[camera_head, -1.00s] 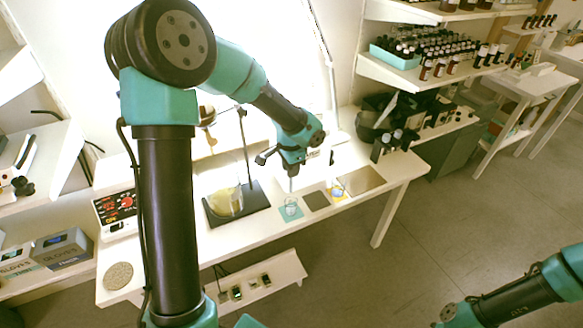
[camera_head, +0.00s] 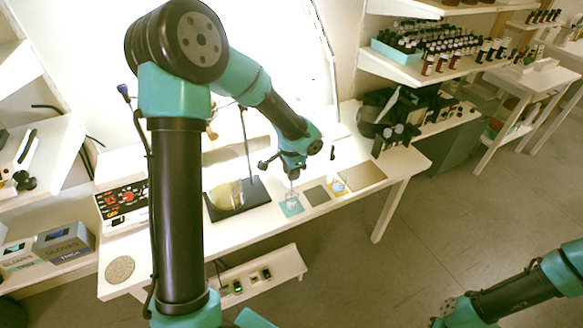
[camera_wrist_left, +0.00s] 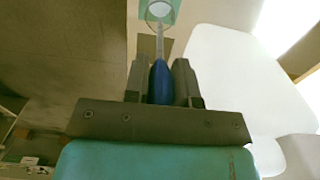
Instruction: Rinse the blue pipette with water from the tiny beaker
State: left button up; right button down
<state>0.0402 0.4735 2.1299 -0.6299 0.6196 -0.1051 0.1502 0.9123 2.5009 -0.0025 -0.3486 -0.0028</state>
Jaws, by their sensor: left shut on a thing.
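My left gripper (camera_head: 292,173) is shut on the blue pipette, whose blue bulb (camera_wrist_left: 160,83) shows between the fingers in the left wrist view. The pipette's pale stem points down toward the tiny beaker (camera_head: 291,205), a small clear vessel on a teal mat (camera_head: 298,212). In the wrist view the tip meets the beaker's round rim (camera_wrist_left: 160,11); I cannot tell how deep it reaches. The water level is too small to make out. My right arm enters at the lower right of the head view; its gripper is outside the frame.
A vessel with yellowish contents (camera_head: 227,197) stands on a dark stand base (camera_head: 262,190) to the left. Dark equipment (camera_head: 378,108) stands at the back right.

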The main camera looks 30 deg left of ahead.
pick_arm(q)
jog(key=shift+f, duration=3.15)
jog(key=shift+c, duration=0.2)
jog(key=shift+c, duration=1.3)
